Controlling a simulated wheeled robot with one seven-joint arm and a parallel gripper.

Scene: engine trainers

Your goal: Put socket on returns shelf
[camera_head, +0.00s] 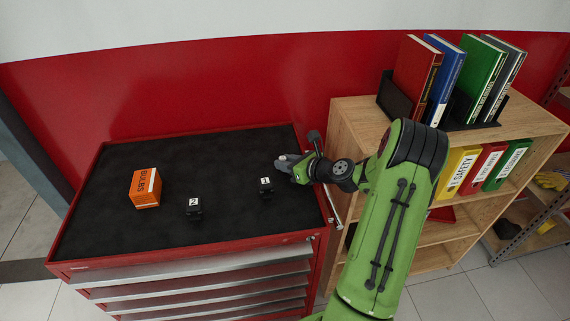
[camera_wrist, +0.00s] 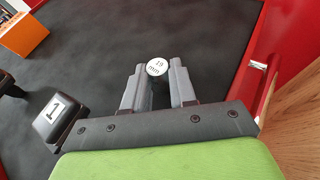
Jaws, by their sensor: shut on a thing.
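My gripper (camera_head: 288,160) is over the right part of the red tool cabinet's black top (camera_head: 150,232). In the wrist view my gripper (camera_wrist: 158,82) is shut on the socket (camera_wrist: 157,67), whose round white end reads "19 mm". The socket sits between the two grey fingers, and the fingers hide most of its body. In the head view I cannot make the socket out clearly at the fingertips. I cannot tell whether it touches the mat. No shelf marked as returns can be read in these views.
A black block marked 1 (camera_head: 266,186) is close to my gripper, and one marked 2 (camera_head: 194,207) is further left. An orange bulbs box (camera_head: 146,188) stands at left. A wooden shelf unit (camera_head: 350,118) with books (camera_head: 415,75) and binders (camera_head: 487,168) stands at right.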

